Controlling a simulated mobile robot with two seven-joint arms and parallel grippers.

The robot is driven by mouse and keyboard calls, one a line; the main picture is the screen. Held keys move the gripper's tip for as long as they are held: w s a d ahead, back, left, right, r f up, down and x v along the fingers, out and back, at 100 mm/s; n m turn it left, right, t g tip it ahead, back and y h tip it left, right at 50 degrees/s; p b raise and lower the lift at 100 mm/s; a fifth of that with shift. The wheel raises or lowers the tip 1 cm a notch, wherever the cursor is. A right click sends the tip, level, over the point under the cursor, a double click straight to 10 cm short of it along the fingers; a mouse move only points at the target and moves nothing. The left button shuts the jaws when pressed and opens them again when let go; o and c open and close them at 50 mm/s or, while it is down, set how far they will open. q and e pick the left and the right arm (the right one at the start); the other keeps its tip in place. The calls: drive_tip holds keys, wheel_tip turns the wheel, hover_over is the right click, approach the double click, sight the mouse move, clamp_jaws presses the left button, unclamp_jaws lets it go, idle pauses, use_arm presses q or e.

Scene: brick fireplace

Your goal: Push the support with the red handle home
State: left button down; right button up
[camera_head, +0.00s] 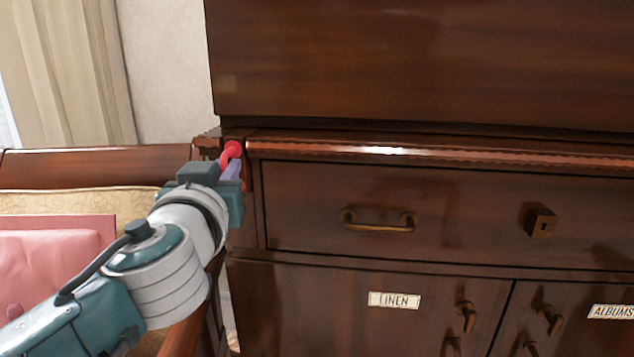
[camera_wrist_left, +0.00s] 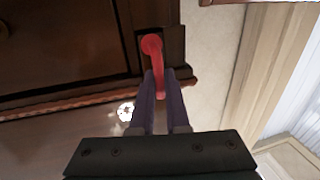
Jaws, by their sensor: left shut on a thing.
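The red handle (camera_head: 232,149) is at the upper left front corner of the dark wooden cabinet, left of the top drawer. My left gripper (camera_head: 232,172) is shut on it, with the arm coming in from the lower left. In the left wrist view the red handle (camera_wrist_left: 152,46) lies between the two purple fingers of the left gripper (camera_wrist_left: 160,82), with its rounded end beyond their tips. The support itself is mostly hidden by the gripper, and I cannot tell how far it stands out. My right gripper is not in view.
The drawer (camera_head: 330,210) has a brass pull (camera_head: 378,220) and a square knob (camera_head: 540,220). Below are doors labelled LINEN (camera_head: 394,300) and ALBUMS (camera_head: 611,311). A seat with a pink cushion (camera_head: 60,265) stands close on the left, under my arm.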

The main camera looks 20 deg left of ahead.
use_arm(q)
drive_tip(key=shift+w+a+f, duration=0.15)
drive_tip(key=shift+w+f, duration=0.05)
drive_tip(key=shift+w, duration=0.55)
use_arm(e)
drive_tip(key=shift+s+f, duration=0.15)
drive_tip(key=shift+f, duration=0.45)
use_arm(q)
drive_tip(key=c, duration=1.1)
unclamp_jaws()
drive_tip(key=shift+a+r, duration=0.1)
drive_tip(key=shift+o, duration=0.9)
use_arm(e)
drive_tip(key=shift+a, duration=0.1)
use_arm(q)
drive_tip(key=shift+r, duration=0.1)
